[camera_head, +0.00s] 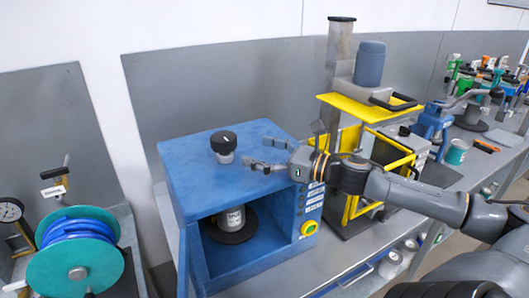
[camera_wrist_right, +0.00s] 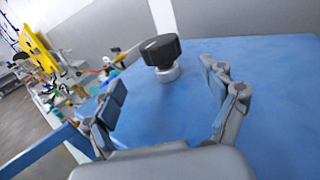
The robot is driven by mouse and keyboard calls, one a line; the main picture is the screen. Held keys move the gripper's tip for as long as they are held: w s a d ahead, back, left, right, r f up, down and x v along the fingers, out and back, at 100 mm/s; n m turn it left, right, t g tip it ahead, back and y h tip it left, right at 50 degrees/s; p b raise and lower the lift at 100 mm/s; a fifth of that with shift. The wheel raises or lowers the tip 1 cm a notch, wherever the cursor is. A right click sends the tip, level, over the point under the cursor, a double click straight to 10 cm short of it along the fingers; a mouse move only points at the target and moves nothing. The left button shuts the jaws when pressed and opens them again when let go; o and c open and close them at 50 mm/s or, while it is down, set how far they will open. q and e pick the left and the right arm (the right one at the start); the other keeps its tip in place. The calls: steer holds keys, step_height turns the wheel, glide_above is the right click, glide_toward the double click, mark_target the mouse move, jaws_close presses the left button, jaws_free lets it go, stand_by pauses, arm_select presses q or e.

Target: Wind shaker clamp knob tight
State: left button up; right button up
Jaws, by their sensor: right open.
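The clamp knob (camera_head: 223,143) is black, with a light metal collar under it, and stands on top of the blue shaker (camera_head: 190,160). In the right wrist view the knob (camera_wrist_right: 160,50) is ahead of my gripper, beyond the fingertips. My right gripper (camera_head: 262,156) is open and empty, to the right of the knob, with its fingers apart; they also show in the right wrist view (camera_wrist_right: 168,75). My left gripper is not in view.
A yellow-framed machine (camera_head: 350,205) with a grey motor stands right of the shaker, near my right arm. A teal hose reel (camera_head: 82,258) stands at the left. The shaker's top around the knob is clear.

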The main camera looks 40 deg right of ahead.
steer(key=shift+s+d, duration=0.2)
steer(key=shift+s, duration=0.3)
stand_by(0.4)
